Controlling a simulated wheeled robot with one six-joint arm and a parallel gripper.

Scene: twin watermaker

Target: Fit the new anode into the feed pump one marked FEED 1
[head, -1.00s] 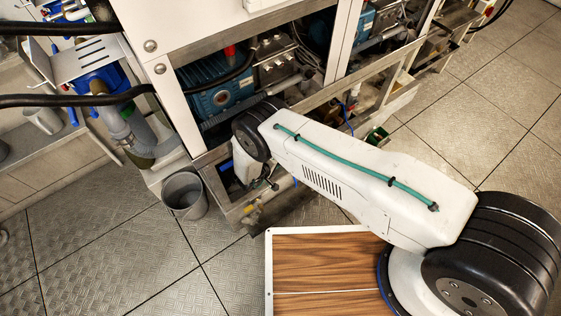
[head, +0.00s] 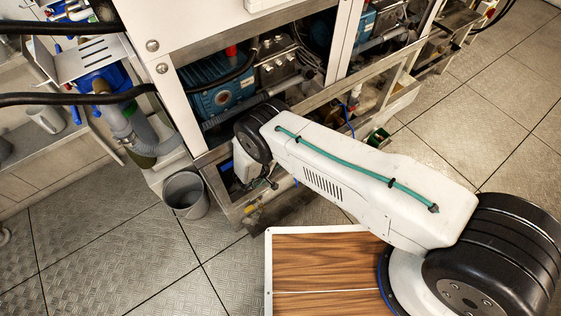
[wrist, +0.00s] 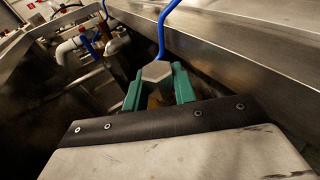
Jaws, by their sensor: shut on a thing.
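In the wrist view my gripper (wrist: 158,90) has its green fingers shut on a grey hexagonal head, which I take to be the new anode (wrist: 157,70). The rest of the anode is mostly hidden between the fingers. A blue hose rises just behind it. In the head view a blue motor (head: 222,92) sits inside the open frame, beyond my arm. No FEED 1 marking is readable, so I cannot tell which pump is feed pump one.
A steel frame rail (head: 310,100) crosses above the low bay. In the wrist view a broad metal beam (wrist: 235,60) runs close on the right, with pipes (wrist: 85,45) at left.

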